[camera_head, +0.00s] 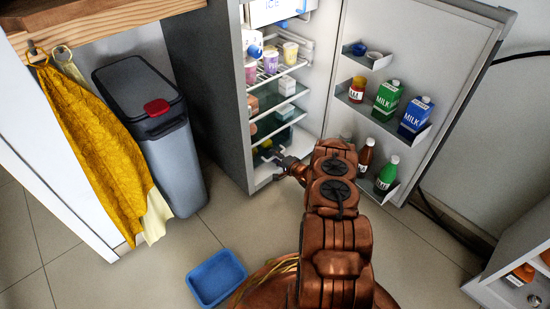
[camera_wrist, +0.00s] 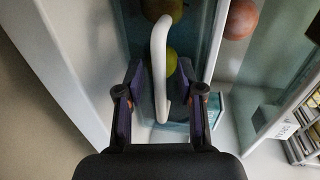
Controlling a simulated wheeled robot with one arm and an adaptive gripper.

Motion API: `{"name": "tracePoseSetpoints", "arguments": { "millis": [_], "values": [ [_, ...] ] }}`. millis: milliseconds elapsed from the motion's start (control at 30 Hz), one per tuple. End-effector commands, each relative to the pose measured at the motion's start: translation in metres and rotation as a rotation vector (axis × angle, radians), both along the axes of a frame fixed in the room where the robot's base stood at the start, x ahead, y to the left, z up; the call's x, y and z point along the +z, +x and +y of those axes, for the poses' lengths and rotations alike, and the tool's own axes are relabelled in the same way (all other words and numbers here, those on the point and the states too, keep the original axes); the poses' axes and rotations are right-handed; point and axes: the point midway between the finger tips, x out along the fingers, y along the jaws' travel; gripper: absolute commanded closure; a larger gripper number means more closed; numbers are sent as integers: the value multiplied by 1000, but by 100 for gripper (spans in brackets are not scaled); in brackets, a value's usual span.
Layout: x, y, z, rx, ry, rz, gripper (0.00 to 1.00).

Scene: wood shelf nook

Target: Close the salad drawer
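The salad drawer (camera_wrist: 212,40) is a translucent teal bin with a white upright handle (camera_wrist: 158,50) in the wrist view. Round green and yellow produce (camera_wrist: 171,62) shows behind the handle. My gripper (camera_wrist: 161,98) is open, with one dark finger on each side of the handle's lower part. Gaps show between the fingers and the handle. In the head view, my gripper (camera_head: 278,162) reaches into the bottom of the open fridge (camera_head: 205,95). My arm and gripper partly hide the drawer there, and how far it stands out is hard to tell.
The fridge door (camera_head: 446,70) stands wide open at right, with bottles and milk cartons on its shelves. A grey bin (camera_head: 170,165) and yellow cloth (camera_head: 95,140) are at left. A blue tray (camera_head: 216,278) lies on the floor. Tile floor between fridge and tray is clear.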

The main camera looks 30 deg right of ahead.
Motion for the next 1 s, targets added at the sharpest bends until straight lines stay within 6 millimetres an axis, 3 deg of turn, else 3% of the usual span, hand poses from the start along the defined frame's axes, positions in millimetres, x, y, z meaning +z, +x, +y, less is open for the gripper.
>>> {"name": "tracePoseSetpoints", "arguments": {
  "millis": [67, 433, 1000],
  "values": [
    [0, 0, 0, 0, 0, 0, 63],
    [0, 0, -1, -1, 0, 0, 100],
    [0, 1, 0, 0, -1, 0, 100]
  ]
}}
